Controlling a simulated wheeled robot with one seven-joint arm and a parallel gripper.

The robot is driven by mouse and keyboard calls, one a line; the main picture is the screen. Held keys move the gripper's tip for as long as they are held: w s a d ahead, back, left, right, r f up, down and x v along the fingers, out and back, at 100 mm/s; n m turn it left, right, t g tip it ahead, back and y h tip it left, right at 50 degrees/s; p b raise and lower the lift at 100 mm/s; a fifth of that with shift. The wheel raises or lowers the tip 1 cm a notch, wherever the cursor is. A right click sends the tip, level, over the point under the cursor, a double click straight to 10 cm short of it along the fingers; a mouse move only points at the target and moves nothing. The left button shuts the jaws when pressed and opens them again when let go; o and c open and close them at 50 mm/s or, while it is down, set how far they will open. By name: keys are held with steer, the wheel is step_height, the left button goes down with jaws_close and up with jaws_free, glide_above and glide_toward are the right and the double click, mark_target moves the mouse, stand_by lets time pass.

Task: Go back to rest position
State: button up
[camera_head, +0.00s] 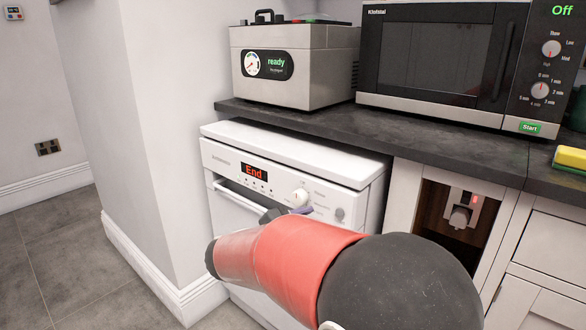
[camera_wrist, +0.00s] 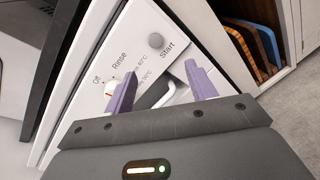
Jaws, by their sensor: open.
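My gripper (camera_wrist: 163,85) shows in the wrist view with its two purple fingers spread apart and nothing between them. It is in front of the dishwasher's white control panel (camera_wrist: 140,50), near the Off/Rinse dial (camera_wrist: 110,87) and the round grey Start button (camera_wrist: 156,41). I cannot tell whether a finger touches the panel. In the head view my red and black arm reaches across the dishwasher (camera_head: 290,150) and hides most of the gripper and the lower door. The dishwasher display (camera_head: 254,172) reads "End".
A dark worktop (camera_head: 400,130) carries a steel appliance (camera_head: 300,65) reading "ready" and a microwave (camera_head: 450,60) reading "Off". An open cabinet niche (camera_head: 433,205) is right of the dishwasher. A wall corner (camera_head: 150,130) stands at left, with free floor (camera_head: 60,250) beyond it.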

steer(key=s+d+f+m+g+y, duration=0.3)
steer(key=s+d+m+g+y, duration=0.3)
steer(key=s+d+m, duration=0.7)
steer(key=s+f+m+y, duration=0.1)
steer(key=s+m+y, duration=0.4)
steer(key=s, duration=0.8)
steer(key=shift+s+d+m, duration=0.15)
steer(key=shift+d+m, duration=0.25)
steer(key=shift+m, duration=0.6)
